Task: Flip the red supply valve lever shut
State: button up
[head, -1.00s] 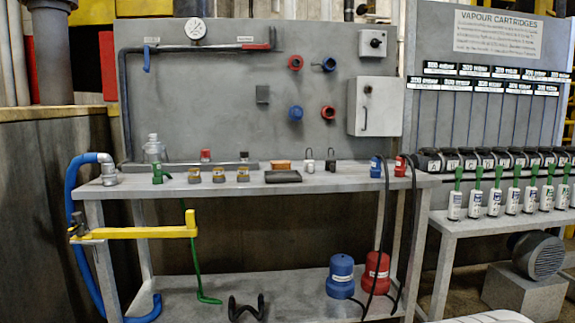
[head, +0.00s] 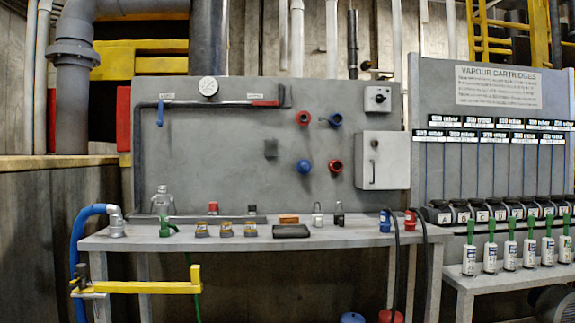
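The red valve lever (head: 265,103) is on the dark pipe near the top of the grey back panel (head: 225,140). It lies roughly level, in line with the pipe, close to the pipe's right end. A small white label (head: 254,96) sits just above it; its text is too small to read. A blue lever (head: 160,113) hangs straight down from the left part of the same pipe, under another label. A round white gauge (head: 208,86) stands above the pipe between them. My gripper is not in view.
A grey workbench (head: 350,235) stands before the panel, with jars and small parts on top. A yellow bar (head: 150,287) juts across its front left. Red and blue fittings (head: 303,118) and a grey box (head: 381,160) are on the panel's right. A cartridge rack (head: 490,140) stands right.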

aim_at(274, 103)
jog(key=i+j+u, duration=0.25)
jog(key=i, duration=0.3)
jog(key=i+j+u, duration=0.25)
jog(key=i, duration=0.3)
